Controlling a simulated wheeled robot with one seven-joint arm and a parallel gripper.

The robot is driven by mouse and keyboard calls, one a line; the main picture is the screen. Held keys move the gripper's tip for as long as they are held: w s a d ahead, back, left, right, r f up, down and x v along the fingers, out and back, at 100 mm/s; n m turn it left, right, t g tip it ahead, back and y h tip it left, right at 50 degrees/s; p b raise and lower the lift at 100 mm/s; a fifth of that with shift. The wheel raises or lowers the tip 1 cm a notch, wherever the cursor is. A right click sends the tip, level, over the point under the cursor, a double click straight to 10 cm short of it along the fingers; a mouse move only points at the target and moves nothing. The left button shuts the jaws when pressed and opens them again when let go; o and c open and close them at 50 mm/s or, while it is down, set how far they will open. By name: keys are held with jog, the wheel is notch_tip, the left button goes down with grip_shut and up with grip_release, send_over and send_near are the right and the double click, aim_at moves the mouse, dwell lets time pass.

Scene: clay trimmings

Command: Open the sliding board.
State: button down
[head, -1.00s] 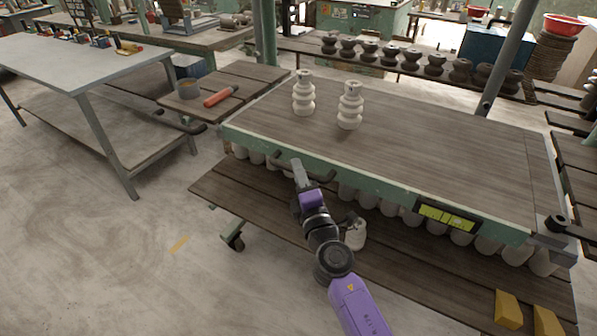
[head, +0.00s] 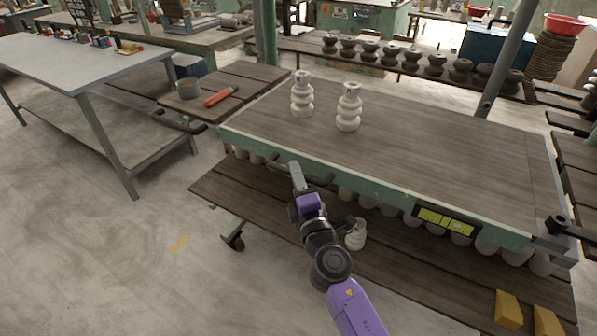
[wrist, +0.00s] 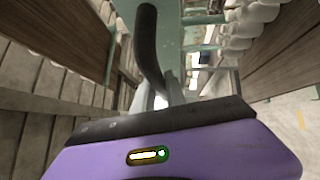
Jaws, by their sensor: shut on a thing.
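The sliding board (head: 420,150) is a wide brown wooden top with a pale green front edge. Two white ribbed vases stand upright on it, a left one (head: 302,98) and a right one (head: 348,110). A dark bar handle (head: 326,179) sits on the green front edge, left of the middle. My gripper (head: 295,165) is at this handle and is shut on it. In the wrist view the handle (wrist: 147,40) runs down between the fingers of my gripper (wrist: 160,90). The gripper hides part of the handle.
Several pale pots (head: 390,209) stand below the board, above a lower plank shelf (head: 400,262). A white vase (head: 355,238) stands on that shelf close to my arm. A grey table (head: 75,62) is at left.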

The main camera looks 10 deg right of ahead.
jog(key=s+a+b, duration=0.2)
jog(key=s+a, duration=1.2)
jog(key=s, duration=0.3)
jog(key=shift+a+b, duration=0.25)
jog(key=shift+b, duration=0.15)
jog(key=shift+f, duration=0.1)
jog(key=c, duration=1.4)
grip_release()
jog(key=shift+o, duration=0.2)
jog(key=s+f+b, duration=0.1)
jog(key=s, duration=0.6)
jog(key=shift+s+d, duration=0.3)
jog(key=shift+s, duration=0.1)
